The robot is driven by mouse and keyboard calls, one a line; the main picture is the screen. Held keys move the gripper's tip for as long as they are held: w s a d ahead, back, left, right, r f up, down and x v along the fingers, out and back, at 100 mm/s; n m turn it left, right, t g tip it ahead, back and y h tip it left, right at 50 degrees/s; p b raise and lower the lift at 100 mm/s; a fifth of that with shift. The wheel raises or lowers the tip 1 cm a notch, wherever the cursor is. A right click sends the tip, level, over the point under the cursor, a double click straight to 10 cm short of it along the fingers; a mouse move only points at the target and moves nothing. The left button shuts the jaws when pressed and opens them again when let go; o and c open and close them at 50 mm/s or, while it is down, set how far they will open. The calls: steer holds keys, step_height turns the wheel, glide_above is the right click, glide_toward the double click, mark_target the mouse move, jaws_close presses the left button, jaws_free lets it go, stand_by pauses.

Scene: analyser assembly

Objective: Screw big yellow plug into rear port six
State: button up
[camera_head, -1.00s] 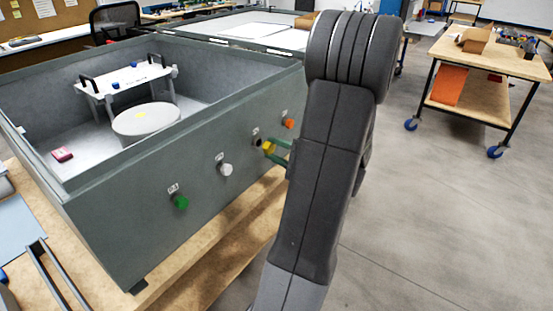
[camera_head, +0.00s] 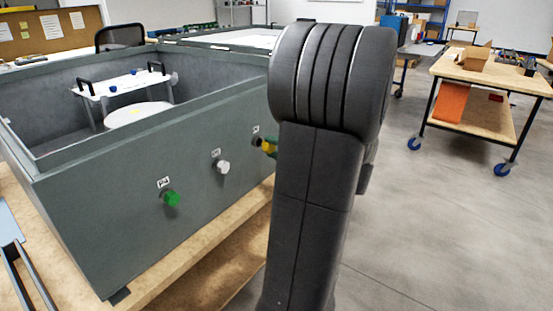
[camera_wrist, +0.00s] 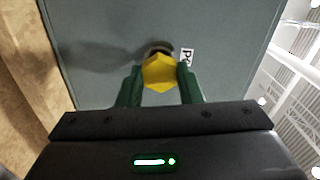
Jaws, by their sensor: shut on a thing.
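The big yellow plug (camera_wrist: 159,73) has a hexagonal head and sits between the two green fingers of my gripper (camera_wrist: 159,78), which is shut on it. In the wrist view it lies over a dark round port (camera_wrist: 158,47) in the grey panel, next to a white label (camera_wrist: 187,57) that is hard to read. I cannot tell how deep the plug sits in the port. In the head view the yellow plug (camera_head: 267,146) is against or very near the box's side wall, partly hidden by my arm.
The open grey box (camera_head: 95,205) stands on a wooden table. A green plug (camera_head: 172,199) and a white plug (camera_head: 223,167) sit on the same wall, to the left. Inside are a white rack (camera_head: 125,82) and a round disc.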

steer(key=shift+a+f+n+b, duration=0.15)
steer(key=shift+n+b, duration=0.7)
steer(key=shift+b, duration=0.75)
steer(key=shift+d+f+n+b, duration=0.1)
steer(key=shift+n+b, duration=0.75)
steer(key=shift+b, duration=1.05)
steer(key=shift+r+n+b, duration=0.25)
steer(key=shift+n+b, duration=0.25)
steer(key=shift+b, duration=0.15)
steer(key=shift+a+b, duration=0.15)
steer(key=shift+b, duration=0.35)
steer(key=shift+w+a+b, duration=0.4)
steer(key=shift+w+a, duration=0.05)
steer(key=shift+a, duration=0.1)
